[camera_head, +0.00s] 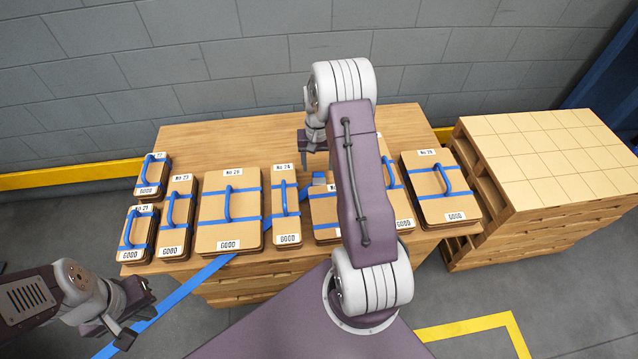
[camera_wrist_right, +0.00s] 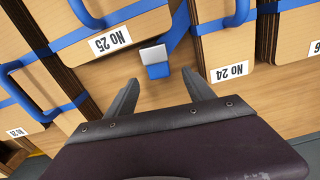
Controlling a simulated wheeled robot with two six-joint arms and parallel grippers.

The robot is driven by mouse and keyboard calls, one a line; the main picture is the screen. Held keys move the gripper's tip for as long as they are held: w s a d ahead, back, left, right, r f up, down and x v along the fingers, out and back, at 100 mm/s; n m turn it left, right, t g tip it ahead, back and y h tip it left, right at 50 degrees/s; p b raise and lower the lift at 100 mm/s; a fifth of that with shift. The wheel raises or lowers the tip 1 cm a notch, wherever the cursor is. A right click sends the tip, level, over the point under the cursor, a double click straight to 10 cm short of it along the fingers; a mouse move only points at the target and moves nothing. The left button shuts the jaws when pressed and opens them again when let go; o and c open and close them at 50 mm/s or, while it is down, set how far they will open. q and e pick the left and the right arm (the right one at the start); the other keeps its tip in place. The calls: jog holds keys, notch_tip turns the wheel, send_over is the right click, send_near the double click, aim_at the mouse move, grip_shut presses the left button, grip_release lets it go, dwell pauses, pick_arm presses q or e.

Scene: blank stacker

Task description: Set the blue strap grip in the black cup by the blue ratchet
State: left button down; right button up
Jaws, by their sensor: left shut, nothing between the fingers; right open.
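A small silver-and-blue block, perhaps the ratchet (camera_wrist_right: 154,58), lies between the stacks labelled No 25 and No 24; it also shows in the head view (camera_head: 319,180). My right gripper (camera_wrist_right: 162,92) is open and empty, with the block just beyond its fingertips and between their lines. In the head view my right arm hides part of the middle stacks. Blue strap grips arch over the strapped stacks, such as the one on No 26 (camera_head: 228,203). I see no black cup. My left gripper (camera_head: 122,336) is shut and empty at the lower left, off the table.
Several strapped board stacks crowd the wooden table (camera_head: 230,133), including No 24 (camera_head: 286,228) and a large one at the right (camera_head: 448,208). A blue strap (camera_head: 190,288) runs down to the floor. A pallet stack (camera_head: 545,160) stands at the right. The table's back strip is clear.

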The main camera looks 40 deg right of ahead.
aim_at(319, 175)
notch_tip(319, 175, down, 5)
jog(key=shift+s+d+b, duration=0.1)
jog(key=shift+b, duration=1.15)
jog(key=shift+r, duration=0.15)
grip_shut()
